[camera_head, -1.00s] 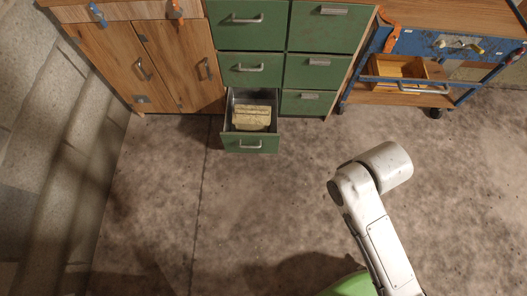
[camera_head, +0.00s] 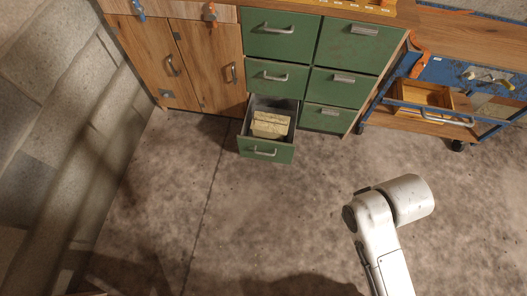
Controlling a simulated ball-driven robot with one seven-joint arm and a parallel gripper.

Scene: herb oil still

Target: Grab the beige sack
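A beige block-like bundle (camera_head: 270,124), which may be the sack, lies inside the open bottom drawer (camera_head: 265,152) of the green cabinet. The drawer is pulled out and its inside shows from above. My white arm reaches up from the lower right over the floor, well apart from the drawer. My gripper is not visible; only arm links show.
Green drawers (camera_head: 281,45) above are shut. A wooden cupboard (camera_head: 170,62) with closed doors stands to the left. A blue cart (camera_head: 440,75) with a wooden tray (camera_head: 425,95) stands at right. A stone wall (camera_head: 60,70) runs along the left. The concrete floor (camera_head: 230,220) between is clear.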

